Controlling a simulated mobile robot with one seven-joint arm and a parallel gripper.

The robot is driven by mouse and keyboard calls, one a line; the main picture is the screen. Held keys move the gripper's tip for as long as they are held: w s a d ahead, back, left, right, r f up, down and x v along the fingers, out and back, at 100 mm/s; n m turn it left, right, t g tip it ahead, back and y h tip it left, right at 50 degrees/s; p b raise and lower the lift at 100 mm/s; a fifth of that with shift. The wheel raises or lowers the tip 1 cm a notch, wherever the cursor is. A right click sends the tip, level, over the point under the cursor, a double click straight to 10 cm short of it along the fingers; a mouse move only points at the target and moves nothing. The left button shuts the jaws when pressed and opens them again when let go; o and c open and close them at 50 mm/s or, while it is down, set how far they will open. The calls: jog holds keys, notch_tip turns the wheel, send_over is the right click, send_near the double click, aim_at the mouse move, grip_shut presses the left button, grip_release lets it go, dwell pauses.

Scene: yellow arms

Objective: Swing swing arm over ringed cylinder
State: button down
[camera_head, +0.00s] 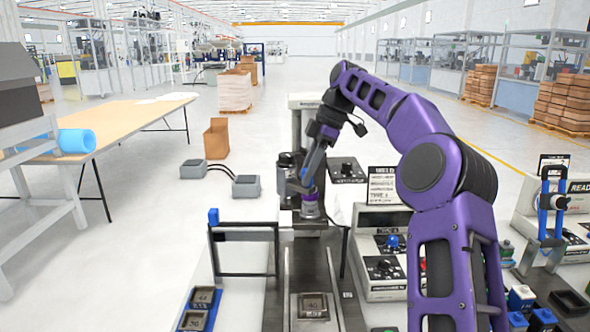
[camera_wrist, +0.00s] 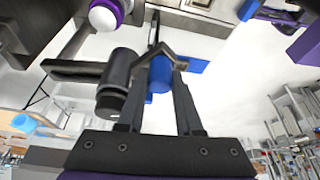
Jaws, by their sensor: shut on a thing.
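My gripper (camera_head: 305,187) is at the station in the middle of the head view, at the end of my purple arm. In the wrist view my gripper (camera_wrist: 161,62) has its dark fingers closed in around a blue handle (camera_wrist: 160,76). Beside the handle are a dark bar and black cylinder, which look like the swing arm (camera_wrist: 120,82); it also shows in the head view (camera_head: 289,161). The ringed cylinder (camera_wrist: 103,14), white with a purple ring, is at the upper left, apart from the fingers. It also seems to show just below my gripper (camera_head: 311,209), partly hidden.
A black frame (camera_head: 245,273) with a blue knob stands front left. Control boxes (camera_head: 382,269) stand to the right, partly behind my arm. A blue stand (camera_head: 553,205) is far right. Two grey boxes (camera_head: 246,186) lie on the floor behind.

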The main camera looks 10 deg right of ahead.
jog(key=shift+w+d+n+g, duration=0.2)
jog(key=shift+d+n, duration=0.25)
jog(key=shift+d, duration=0.2)
jog(key=shift+w+d+n+g, duration=0.1)
jog(key=shift+w+d+n, duration=0.1)
jog(key=shift+d+n, duration=0.35)
jog(key=shift+d, duration=0.15)
jog(key=c, duration=0.6)
grip_release()
